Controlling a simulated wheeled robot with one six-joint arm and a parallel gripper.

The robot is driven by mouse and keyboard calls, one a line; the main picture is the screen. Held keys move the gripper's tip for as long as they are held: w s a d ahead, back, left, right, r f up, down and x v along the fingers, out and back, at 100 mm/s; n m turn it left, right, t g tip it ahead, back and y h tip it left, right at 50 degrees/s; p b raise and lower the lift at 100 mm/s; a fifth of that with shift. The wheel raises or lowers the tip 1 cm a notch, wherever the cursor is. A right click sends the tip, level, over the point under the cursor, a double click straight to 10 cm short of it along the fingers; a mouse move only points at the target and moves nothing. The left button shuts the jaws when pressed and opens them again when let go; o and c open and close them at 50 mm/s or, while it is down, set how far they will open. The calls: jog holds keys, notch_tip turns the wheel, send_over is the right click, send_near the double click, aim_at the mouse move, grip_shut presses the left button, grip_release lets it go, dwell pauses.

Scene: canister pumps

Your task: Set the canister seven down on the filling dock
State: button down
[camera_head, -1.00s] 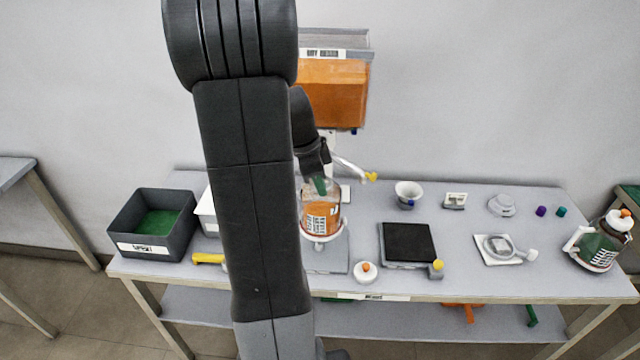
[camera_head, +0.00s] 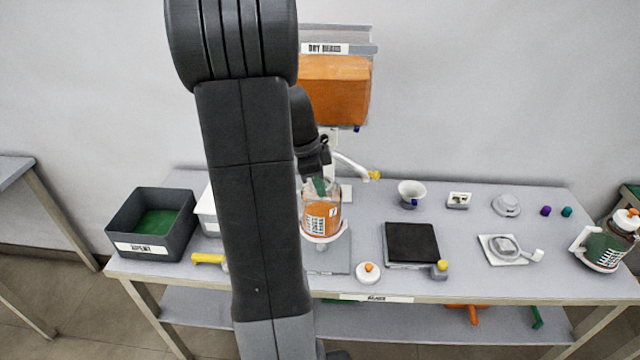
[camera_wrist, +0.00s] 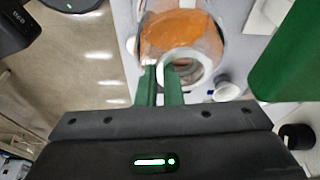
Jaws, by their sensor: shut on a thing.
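A flat grey plate (camera_head: 328,262), which looks like the filling dock, lies under and in front of the canister. I cannot tell whether the canister touches it. My arm hides the left part.
An orange-filled dispenser (camera_head: 334,92) hangs on the wall above. A dark bin (camera_head: 180,240) stands left, a round white lid (camera_head: 367,272) front right. A black-topped scale (camera_head: 411,243), a funnel (camera_head: 411,190) and a green-filled canister (camera_head: 602,248) stand farther right.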

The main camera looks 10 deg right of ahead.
aim_at(319, 207)
jog(key=shift+f+b, duration=1.5)
jog(key=shift+f, duration=0.5)
jog(key=shift+f+b, duration=1.75)
jog(key=shift+b, duration=0.35)
dwell(0.3)
jog(key=c, duration=1.5)
grip_release()
jog(key=shift+r, duration=0.1)
jog(key=p+v, duration=0.9)
jog(key=v, duration=0.4)
jog(key=shift+a+r, duration=0.1)
jog(key=shift+r, duration=0.25)
jog(key=shift+f, duration=0.1)
